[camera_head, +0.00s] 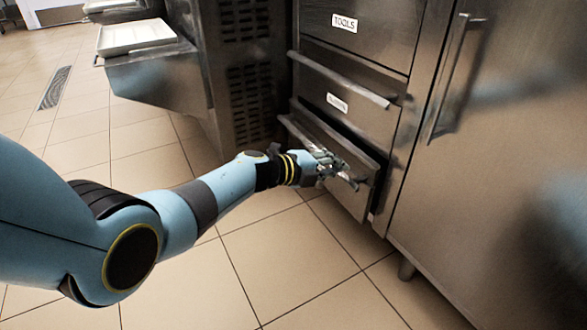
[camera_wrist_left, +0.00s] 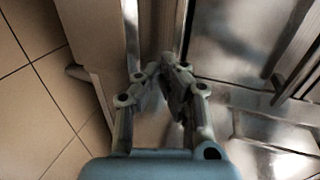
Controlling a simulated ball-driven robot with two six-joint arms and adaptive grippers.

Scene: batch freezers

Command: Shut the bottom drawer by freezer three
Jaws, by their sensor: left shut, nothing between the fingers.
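The bottom drawer (camera_head: 355,203) is the lowest in the steel drawer stack in the head view. It stands partly pulled out, with a dark gap along its top edge. My left gripper (camera_head: 354,181) is at its front, by the handle bar, and hides part of the front. The gripper's fingers are closed together with nothing between them. In the wrist view the fingertips (camera_wrist_left: 165,66) come together close to a metal edge; I cannot tell if they touch it. My right gripper is not in view.
Above are a middle drawer (camera_head: 345,105) and a drawer labelled TOOLS (camera_head: 372,35), both looking closed. A tall steel door (camera_head: 490,150) stands on the right. A steel machine with a vented side (camera_head: 245,75) and a protruding tray (camera_head: 135,38) is at left. The tiled floor (camera_head: 290,260) is clear.

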